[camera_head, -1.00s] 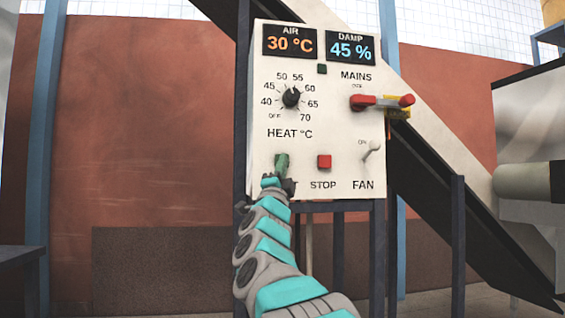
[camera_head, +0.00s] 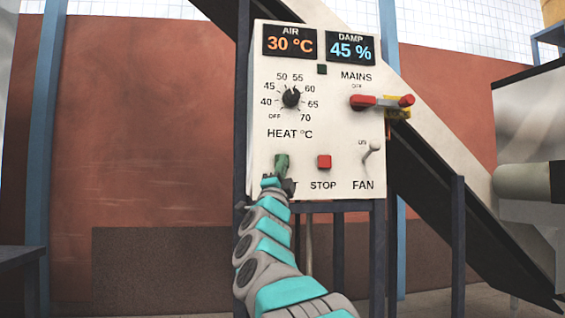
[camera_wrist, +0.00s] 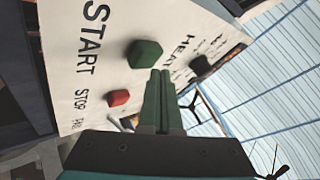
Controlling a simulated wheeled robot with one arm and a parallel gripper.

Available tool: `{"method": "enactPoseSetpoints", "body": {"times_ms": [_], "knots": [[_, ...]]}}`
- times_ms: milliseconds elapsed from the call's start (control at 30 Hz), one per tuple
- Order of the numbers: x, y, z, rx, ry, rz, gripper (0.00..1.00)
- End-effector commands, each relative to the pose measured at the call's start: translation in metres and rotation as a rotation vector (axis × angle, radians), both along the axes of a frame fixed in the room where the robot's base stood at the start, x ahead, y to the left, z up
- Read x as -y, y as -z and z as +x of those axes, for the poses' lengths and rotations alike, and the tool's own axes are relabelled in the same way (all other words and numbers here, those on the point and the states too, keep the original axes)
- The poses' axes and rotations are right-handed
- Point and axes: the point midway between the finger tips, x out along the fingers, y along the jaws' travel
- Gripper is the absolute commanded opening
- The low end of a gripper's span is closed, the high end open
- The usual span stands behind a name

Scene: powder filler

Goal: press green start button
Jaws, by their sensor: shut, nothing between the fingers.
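The green start button (camera_wrist: 145,54) sticks out of the white control panel (camera_wrist: 62,112) in the wrist view, beside the word START. My gripper (camera_wrist: 160,72) is shut and empty, and its green fingertips are just below and right of the button in that view. I cannot tell whether they touch it. In the head view the green start button (camera_head: 281,161) is at the lower left of the panel, with my gripper (camera_head: 284,178) right in front of it, partly hiding the button and its label.
The red stop button (camera_head: 324,162) is just right of the start button. The fan toggle (camera_head: 372,149), the heat knob (camera_head: 291,97) and the red mains handle (camera_head: 382,101) are on the same panel. Displays read 30 °C and 45 %. A dark sloping beam (camera_head: 440,180) passes behind the panel.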

Motion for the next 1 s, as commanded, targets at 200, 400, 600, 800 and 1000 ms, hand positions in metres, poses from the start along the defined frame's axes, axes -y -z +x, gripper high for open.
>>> {"method": "enactPoseSetpoints", "body": {"times_ms": [200, 400, 600, 800, 1000], "knots": [[-0.0022, -0.0003, 0.0061, 0.0, 0.0, 0.0, 0.0], [-0.0019, -0.0001, 0.006, 0.0, 0.0, 0.0, 0.0], [-0.002, -0.0002, 0.0066, 0.0, 0.0, 0.0, 0.0], [-0.0027, -0.0003, 0.0086, 0.0, 0.0, 0.0, 0.0], [-0.0034, -0.0004, 0.0107, 0.0, 0.0, 0.0, 0.0]]}}
